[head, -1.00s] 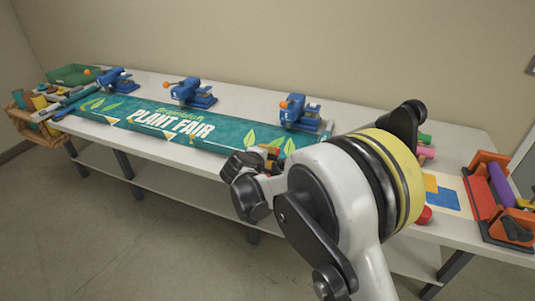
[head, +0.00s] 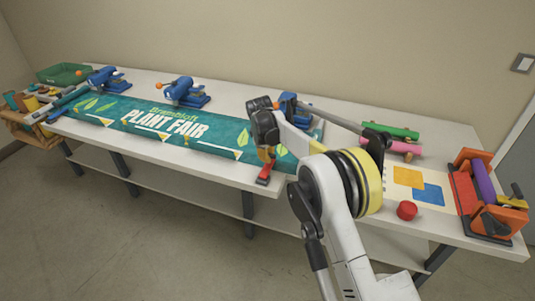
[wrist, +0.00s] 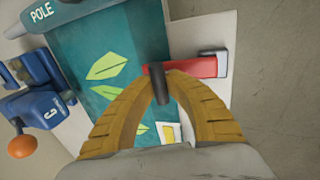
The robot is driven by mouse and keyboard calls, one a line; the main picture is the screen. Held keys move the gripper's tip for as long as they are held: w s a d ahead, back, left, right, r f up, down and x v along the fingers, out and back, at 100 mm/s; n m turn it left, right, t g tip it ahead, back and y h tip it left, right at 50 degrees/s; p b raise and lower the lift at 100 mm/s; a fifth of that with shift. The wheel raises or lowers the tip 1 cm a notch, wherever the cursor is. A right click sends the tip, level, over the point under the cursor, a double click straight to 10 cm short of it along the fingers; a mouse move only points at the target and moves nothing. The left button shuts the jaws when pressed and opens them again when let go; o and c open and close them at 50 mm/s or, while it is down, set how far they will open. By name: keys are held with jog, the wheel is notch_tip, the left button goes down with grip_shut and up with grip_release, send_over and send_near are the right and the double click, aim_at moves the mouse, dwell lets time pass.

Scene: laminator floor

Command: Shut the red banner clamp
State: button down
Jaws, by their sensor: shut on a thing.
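The red banner clamp (head: 264,175) sits at the table's front edge by the right end of the green banner (head: 165,128). In the wrist view the red clamp (wrist: 205,66) lies across the banner's edge, with a dark rounded handle piece (wrist: 160,88) at its left end. My gripper (head: 266,156) points down at the clamp; in the wrist view its yellow fingers (wrist: 172,76) are closed around the dark handle piece. The fingers hide part of the clamp, and its jaw position is unclear.
Blue clamps with orange knobs (head: 183,92) stand along the banner's back edge; one (wrist: 40,105) is left in the wrist view. To the right are a red round object (head: 407,210), coloured sheets (head: 428,194), pink and green rolls (head: 398,146) and an orange roller device (head: 480,198).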

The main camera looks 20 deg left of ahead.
aim_at(266, 169)
jog(key=shift+w+f, duration=0.2)
dwell(0.4)
jog(key=c, duration=1.4)
grip_release()
jog(key=v, duration=1.2)
